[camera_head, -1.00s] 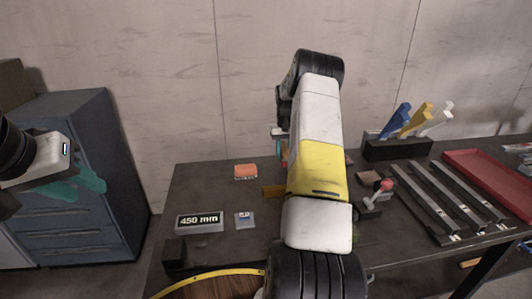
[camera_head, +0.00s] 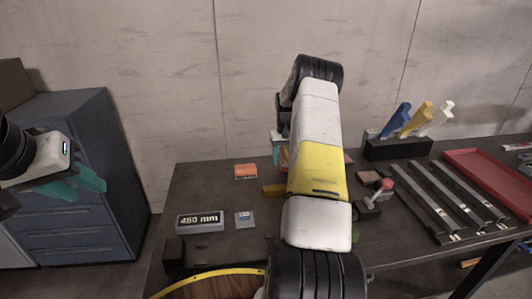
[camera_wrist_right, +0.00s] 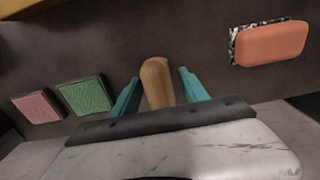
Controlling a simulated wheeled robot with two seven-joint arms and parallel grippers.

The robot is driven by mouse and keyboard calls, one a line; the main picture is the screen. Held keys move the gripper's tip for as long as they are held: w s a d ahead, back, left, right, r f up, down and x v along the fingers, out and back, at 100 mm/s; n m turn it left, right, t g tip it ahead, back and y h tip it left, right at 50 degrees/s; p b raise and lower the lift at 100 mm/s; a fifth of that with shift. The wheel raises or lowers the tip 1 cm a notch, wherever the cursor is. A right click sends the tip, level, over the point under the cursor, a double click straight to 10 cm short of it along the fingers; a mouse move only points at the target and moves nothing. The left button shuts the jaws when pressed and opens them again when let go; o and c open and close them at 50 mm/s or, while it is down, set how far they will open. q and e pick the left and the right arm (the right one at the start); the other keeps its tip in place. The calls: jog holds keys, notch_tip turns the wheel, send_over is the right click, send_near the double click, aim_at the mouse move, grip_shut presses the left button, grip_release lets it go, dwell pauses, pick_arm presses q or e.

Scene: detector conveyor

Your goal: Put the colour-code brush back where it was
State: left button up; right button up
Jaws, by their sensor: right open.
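A rounded wooden handle (camera_wrist_right: 156,84) stands between the two teal fingers of my right gripper (camera_wrist_right: 160,75) in the right wrist view. The fingers are apart, with a gap on each side of the handle. Whether this handle belongs to the colour-code brush cannot be told. In the head view my right arm hides most of that gripper. A black rack (camera_head: 398,150) at the back right holds upright blue, yellow (camera_head: 416,118) and white pieces. My left gripper (camera_head: 84,182) is far left, away from the table, its finger opening unclear.
An orange block (camera_head: 246,171), a 450 mm display (camera_head: 200,221) and a small grey box (camera_head: 245,219) lie left of my right arm. Green (camera_wrist_right: 85,95) and pink (camera_wrist_right: 37,106) pads lie near the right gripper. Rails (camera_head: 432,195) and a red tray (camera_head: 488,178) are at right.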

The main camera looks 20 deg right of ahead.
notch_tip(320, 180, up, 12)
jog(key=s+a+r+n+t, duration=0.1)
jog(key=s+a+r+t, duration=0.1)
jog(key=s+a+r, duration=0.7)
jog(key=s+a+r+n+t, duration=0.1)
jog(key=s+a+r, duration=0.3)
jog(key=a+r, duration=0.5)
jog(key=s+a+t, duration=0.1)
jog(key=s+a, duration=0.2)
jog(key=s, duration=0.4)
jog(key=s+a+t+y, duration=0.1)
jog(key=s+a, duration=0.2)
jog(key=s, duration=0.5)
jog(key=s+a+n+t+y, duration=0.1)
jog(key=s+a, duration=0.2)
jog(key=s, duration=0.4)
jog(key=shift+s+a, duration=0.2)
jog(key=shift+a, duration=0.15)
jog(key=shift+r, duration=0.15)
